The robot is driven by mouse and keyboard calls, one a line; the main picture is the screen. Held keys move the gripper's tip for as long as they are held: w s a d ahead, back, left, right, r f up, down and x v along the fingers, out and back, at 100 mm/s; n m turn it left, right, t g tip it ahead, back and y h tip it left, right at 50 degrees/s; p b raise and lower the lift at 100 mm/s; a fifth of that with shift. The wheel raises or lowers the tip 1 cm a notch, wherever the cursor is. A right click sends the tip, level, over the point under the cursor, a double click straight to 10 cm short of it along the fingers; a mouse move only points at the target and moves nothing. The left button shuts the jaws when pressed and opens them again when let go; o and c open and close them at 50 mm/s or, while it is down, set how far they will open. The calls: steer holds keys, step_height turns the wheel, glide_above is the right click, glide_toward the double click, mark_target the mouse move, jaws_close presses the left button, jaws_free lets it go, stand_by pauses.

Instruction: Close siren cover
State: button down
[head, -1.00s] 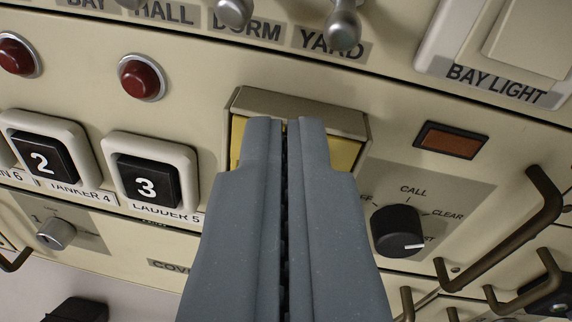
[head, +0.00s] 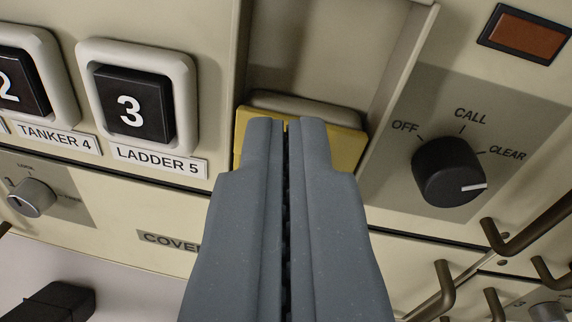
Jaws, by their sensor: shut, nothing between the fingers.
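My gripper (head: 286,124) is shut and empty, its fingertips in front of a yellow plate (head: 346,150) on the console. The yellow plate shows on both sides of the fingers, and its middle is hidden behind them. A beige raised edge (head: 310,104) runs along the plate's top. Above it is a beige recessed area (head: 325,50) with a raised wall (head: 405,75) on its right. I cannot tell which of these parts is the siren cover, nor whether the fingertips touch the plate. A label starting "COVE" (head: 168,241) is partly hidden by my gripper.
Black button 3 (head: 132,107) over "LADDER 5" is close on the left, with a small key switch (head: 35,197) below. A black rotary knob (head: 449,173) and a dark orange lamp (head: 525,33) are on the right. Brown bar handles (head: 530,228) stick out at lower right.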

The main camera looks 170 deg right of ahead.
steer(key=shift+f, duration=0.1)
stand_by(0.3)
steer(key=w+r, duration=0.2)
steer(key=shift+w+a+r, duration=0.25)
steer(key=shift+w+r, duration=0.1)
steer(key=shift+r, duration=0.35)
steer(key=s+d+r+t+b, duration=0.15)
steer(key=d+r, duration=0.25)
steer(key=r, duration=0.7)
steer(key=s+d+r+m+t+b, duration=0.15)
steer(key=d+r, duration=0.25)
steer(key=r, duration=0.8)
steer(key=s+d+r+n+t+b, duration=0.1)
steer(key=s+d+r+t, duration=0.2)
steer(key=r, duration=0.8)
steer(key=s+d+r+t, duration=0.1)
steer(key=s+d+r, duration=0.2)
steer(key=r, duration=0.3)
steer(key=s+d+r+m+t+b, duration=0.1)
steer(key=s+d+r, duration=0.2)
steer(key=s+r, duration=0.2)
steer(key=s+d+r+t+h, duration=0.1)
steer(key=s+d+r, duration=0.2)
steer(key=r, duration=0.5)
steer(key=shift+s+d+r+t, duration=0.2)
steer(key=shift+s+d+t, duration=0.15)
steer(key=shift+s, duration=0.25)
steer(key=shift+m, duration=0.25)
